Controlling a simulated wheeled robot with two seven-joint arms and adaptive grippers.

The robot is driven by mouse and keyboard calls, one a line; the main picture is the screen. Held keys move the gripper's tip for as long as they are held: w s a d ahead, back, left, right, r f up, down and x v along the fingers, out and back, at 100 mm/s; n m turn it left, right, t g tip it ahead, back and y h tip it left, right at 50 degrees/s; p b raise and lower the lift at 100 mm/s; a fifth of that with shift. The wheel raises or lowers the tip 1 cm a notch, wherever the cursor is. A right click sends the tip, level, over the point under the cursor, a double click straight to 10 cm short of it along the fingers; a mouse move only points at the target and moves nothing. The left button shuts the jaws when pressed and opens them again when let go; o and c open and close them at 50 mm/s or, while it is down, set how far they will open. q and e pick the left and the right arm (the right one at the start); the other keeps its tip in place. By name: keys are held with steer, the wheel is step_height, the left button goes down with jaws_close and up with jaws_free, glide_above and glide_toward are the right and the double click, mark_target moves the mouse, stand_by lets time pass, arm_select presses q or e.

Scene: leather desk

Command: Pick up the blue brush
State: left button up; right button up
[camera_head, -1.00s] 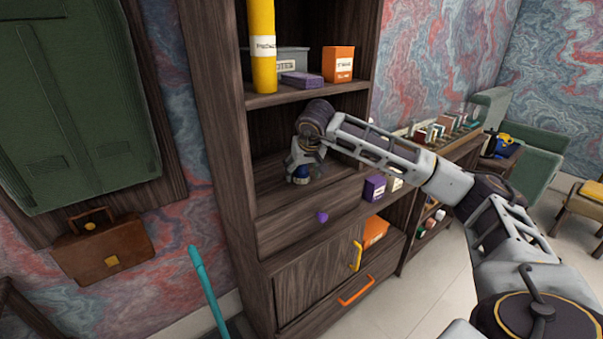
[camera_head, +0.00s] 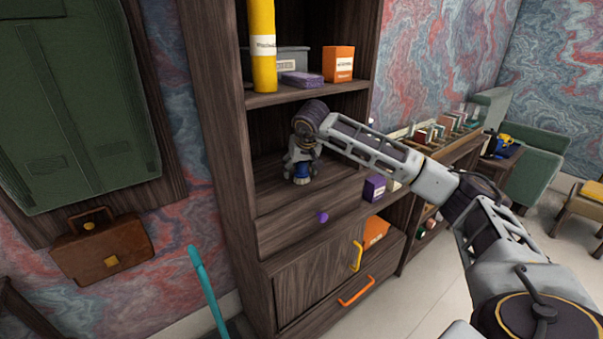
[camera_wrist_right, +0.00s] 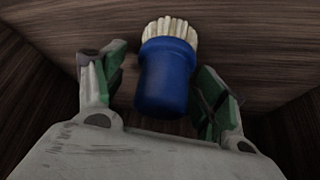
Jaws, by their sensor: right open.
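The blue brush (camera_wrist_right: 165,75) has a blue round handle and pale bristles. In the right wrist view it lies between the two open fingers of my right gripper (camera_wrist_right: 162,85), with a gap on each side. In the head view the brush (camera_head: 301,174) shows as a small blue patch on the wooden cabinet's middle shelf, partly hidden by my right gripper (camera_head: 299,166) above it. My left gripper is not in view.
The shelf (camera_head: 265,178) sits inside the cabinet, with side walls and an upper shelf above. The upper shelf holds a yellow cylinder (camera_head: 263,48), an orange box (camera_head: 339,63) and a purple item (camera_head: 302,79). A purple box (camera_head: 375,188) stands to the right.

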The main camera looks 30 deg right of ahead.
steer(key=c, duration=1.1)
steer(key=shift+r, duration=0.2)
steer(key=shift+r, duration=0.2)
steer(key=s+a, duration=0.2)
steer(key=s, duration=0.3)
steer(key=s+a, duration=0.1)
steer(key=s, duration=0.5)
steer(key=s+a, duration=0.2)
steer(key=s, duration=0.4)
steer(key=shift+a+f, duration=0.1)
steer(key=shift+a, duration=0.2)
steer(key=o, duration=0.4)
steer(key=c, duration=0.3)
